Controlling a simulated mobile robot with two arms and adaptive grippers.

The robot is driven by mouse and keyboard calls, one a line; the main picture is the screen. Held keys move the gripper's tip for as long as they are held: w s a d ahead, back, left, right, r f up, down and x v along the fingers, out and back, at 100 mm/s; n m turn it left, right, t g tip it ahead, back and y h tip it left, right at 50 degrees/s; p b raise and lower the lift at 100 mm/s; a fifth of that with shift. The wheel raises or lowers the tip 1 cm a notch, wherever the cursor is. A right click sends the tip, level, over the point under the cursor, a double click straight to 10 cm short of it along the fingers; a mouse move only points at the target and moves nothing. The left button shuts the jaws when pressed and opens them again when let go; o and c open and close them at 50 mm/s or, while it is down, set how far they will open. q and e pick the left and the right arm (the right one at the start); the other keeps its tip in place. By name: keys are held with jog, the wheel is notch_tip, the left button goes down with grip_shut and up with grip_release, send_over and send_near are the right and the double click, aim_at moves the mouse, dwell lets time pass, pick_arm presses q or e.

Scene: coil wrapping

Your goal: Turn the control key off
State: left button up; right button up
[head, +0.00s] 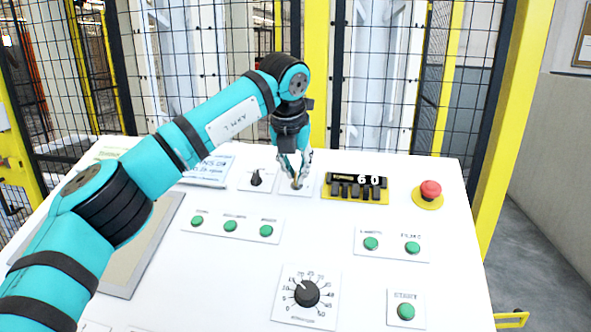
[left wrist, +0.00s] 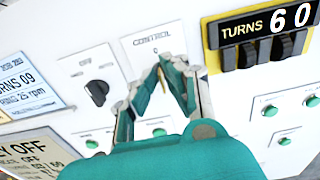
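The control key (head: 296,183) is a small brass-coloured piece on a white plate in the upper middle of the panel. In the left wrist view its plate (left wrist: 151,39) reads CONTROL. My left gripper (head: 297,170) points down at the key with its fingertips low over the plate. In the left wrist view the teal fingers (left wrist: 164,72) stand on either side of a thin brassy strip, their tips close together. I cannot tell whether they press on the key. The fingers hide much of it. My right gripper is in neither view.
A black rotary switch (head: 257,178) is left of the key, and the TURNS counter (head: 355,188) is close on its right. A red emergency button (head: 430,190), green buttons (head: 230,225) and a dial (head: 306,293) share the panel. Mesh fencing stands behind.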

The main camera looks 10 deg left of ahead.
pick_arm(q)
jog(key=shift+o, duration=1.2)
jog(key=v, duration=1.2)
